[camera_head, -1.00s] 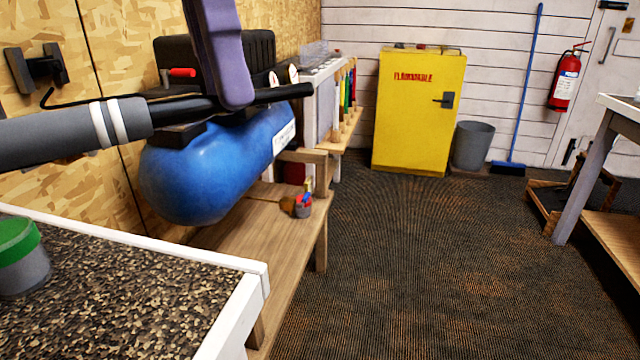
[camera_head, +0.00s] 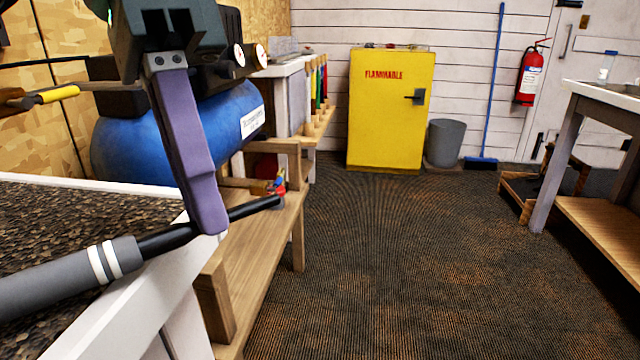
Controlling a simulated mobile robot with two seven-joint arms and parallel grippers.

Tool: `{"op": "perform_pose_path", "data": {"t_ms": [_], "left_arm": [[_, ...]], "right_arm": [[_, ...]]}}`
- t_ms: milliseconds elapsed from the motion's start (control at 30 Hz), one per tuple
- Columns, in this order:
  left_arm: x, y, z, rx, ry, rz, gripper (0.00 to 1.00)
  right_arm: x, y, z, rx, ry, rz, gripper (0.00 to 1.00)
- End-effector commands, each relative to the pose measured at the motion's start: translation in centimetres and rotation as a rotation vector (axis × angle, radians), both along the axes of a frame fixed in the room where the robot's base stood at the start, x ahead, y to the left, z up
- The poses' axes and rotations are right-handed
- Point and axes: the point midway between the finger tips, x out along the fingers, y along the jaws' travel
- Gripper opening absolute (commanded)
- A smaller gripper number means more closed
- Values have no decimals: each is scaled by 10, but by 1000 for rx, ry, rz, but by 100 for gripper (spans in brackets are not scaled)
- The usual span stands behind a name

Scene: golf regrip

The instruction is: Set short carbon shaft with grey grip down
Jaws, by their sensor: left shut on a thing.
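The short carbon shaft with grey grip (camera_head: 62,286) is at the lower left, its grey grip marked with two white bands and its black end pointing right and slightly up. My left gripper (camera_head: 207,222) reaches down from above, its purple finger shut on the black shaft just past the grip. The shaft crosses over the white edge of the near bench (camera_head: 135,305). I cannot tell whether it touches the bench. The far left end of the grip is cut off by the frame. My right gripper is not in view.
A wooden bench (camera_head: 262,262) with a small colored item (camera_head: 278,186) stands beyond the near bench. A blue tank (camera_head: 125,150) is behind my gripper. A yellow flammable cabinet (camera_head: 388,115) and grey bin (camera_head: 445,143) stand at the back.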

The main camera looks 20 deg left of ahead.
Motion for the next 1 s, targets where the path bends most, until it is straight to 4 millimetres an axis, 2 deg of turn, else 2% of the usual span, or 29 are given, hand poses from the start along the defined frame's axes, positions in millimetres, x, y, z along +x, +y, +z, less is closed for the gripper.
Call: {"op": "perform_pose_path", "data": {"t_ms": [300, 333, 567, 1000], "left_arm": [[0, 0, -3, 1, -1, 1, 0], [0, 0, -1, 1, -1, 1, 13], [0, 0, -1, 0, 0, 1, 39], [0, 0, 1, 0, 0, 0, 40]], "right_arm": [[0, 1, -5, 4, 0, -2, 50], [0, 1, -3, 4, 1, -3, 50], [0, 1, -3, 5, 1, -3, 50], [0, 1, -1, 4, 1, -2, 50]]}}
